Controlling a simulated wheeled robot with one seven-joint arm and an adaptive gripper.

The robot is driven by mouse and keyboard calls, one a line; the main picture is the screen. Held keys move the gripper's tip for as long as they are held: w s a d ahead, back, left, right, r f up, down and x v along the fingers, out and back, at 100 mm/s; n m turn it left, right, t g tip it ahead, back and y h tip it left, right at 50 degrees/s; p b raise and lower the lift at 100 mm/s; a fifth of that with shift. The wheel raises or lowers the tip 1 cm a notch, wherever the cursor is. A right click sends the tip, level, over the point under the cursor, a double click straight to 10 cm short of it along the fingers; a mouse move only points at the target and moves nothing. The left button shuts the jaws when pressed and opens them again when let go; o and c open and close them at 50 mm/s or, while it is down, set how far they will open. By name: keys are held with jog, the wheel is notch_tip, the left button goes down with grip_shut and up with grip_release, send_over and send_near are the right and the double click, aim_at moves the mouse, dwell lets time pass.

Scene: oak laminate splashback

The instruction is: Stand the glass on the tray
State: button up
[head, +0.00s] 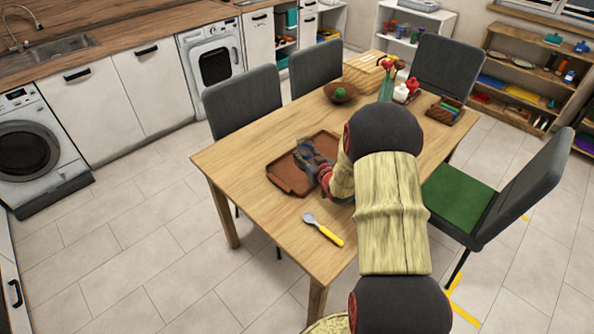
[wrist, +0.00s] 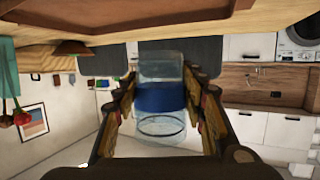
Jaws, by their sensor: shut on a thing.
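The glass (wrist: 160,98) is clear with a blue band and fills the middle of the wrist view, which looks upside down. My gripper (wrist: 163,84) is shut on it, one finger on each side. The brown tray (head: 288,179) lies on the wooden table in the head view, and its edge shows at the top of the wrist view (wrist: 150,25). In the head view my gripper (head: 315,162) is over the tray's right part, and my arm hides some of the tray. I cannot tell whether the glass touches the tray.
A spoon with a yellow handle (head: 324,230) lies on the table (head: 235,165) in front of the tray. A brown bowl with a green item (head: 340,93), a vase with red flowers (head: 386,85) and a small box (head: 444,111) stand towards the back. Chairs surround the table.

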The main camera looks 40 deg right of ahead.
jog(key=b, duration=0.2)
send_over(296, 174)
notch_tip(296, 174, down, 6)
jog(key=shift+s+r, duration=0.1)
jog(key=shift+r, duration=0.15)
jog(key=shift+f+b, duration=0.9)
jog(key=shift+f, duration=0.75)
jog(key=shift+f, duration=0.2)
jog(key=o, duration=1.3)
jog(key=shift+o, duration=0.5)
jog(key=shift+r, duration=0.15)
